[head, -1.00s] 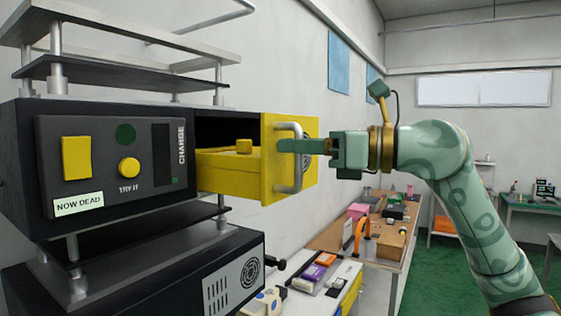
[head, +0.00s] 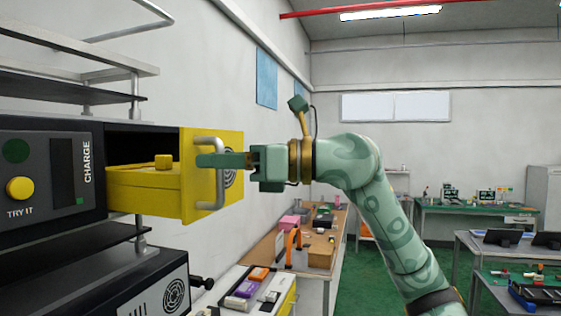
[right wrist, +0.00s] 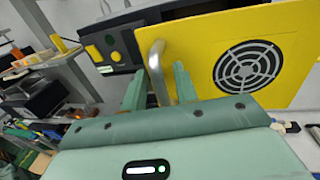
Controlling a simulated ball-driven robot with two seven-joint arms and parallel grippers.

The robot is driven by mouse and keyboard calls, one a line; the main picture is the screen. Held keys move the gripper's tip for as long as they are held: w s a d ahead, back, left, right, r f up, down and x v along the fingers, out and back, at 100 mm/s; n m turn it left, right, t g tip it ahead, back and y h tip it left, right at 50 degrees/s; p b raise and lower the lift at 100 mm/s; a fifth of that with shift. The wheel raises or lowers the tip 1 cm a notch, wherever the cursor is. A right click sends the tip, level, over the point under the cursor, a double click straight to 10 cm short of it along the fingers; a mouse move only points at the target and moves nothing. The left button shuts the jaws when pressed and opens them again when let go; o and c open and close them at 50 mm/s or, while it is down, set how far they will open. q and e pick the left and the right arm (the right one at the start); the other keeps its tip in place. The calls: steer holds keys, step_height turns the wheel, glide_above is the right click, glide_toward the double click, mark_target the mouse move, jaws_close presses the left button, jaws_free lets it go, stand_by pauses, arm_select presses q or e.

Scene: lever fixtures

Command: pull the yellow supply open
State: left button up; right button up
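The yellow supply is a yellow drawer (head: 145,190) in the dark cabinet at the left. It stands well out of its slot, with a small yellow block (head: 163,161) on top. Its front shows a round vent in the right wrist view (right wrist: 285,38). A grey bar handle (head: 214,192) stands on the front; it also shows in the right wrist view (right wrist: 157,62). My right gripper (head: 215,160) is at the handle, with the bar between its fingers (right wrist: 160,88), close on both sides. It looks shut on the bar. My left gripper is in no view.
The cabinet's panel (head: 45,178) has a yellow knob (head: 20,189) and a CHARGE label. A dark lower unit (head: 150,285) sits beneath. Benches with clutter (head: 262,255) run along the wall. Green floor (head: 362,275) is open at the middle right.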

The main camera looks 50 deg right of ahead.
steer(key=b+v, duration=0.9)
steer(key=v, duration=0.7)
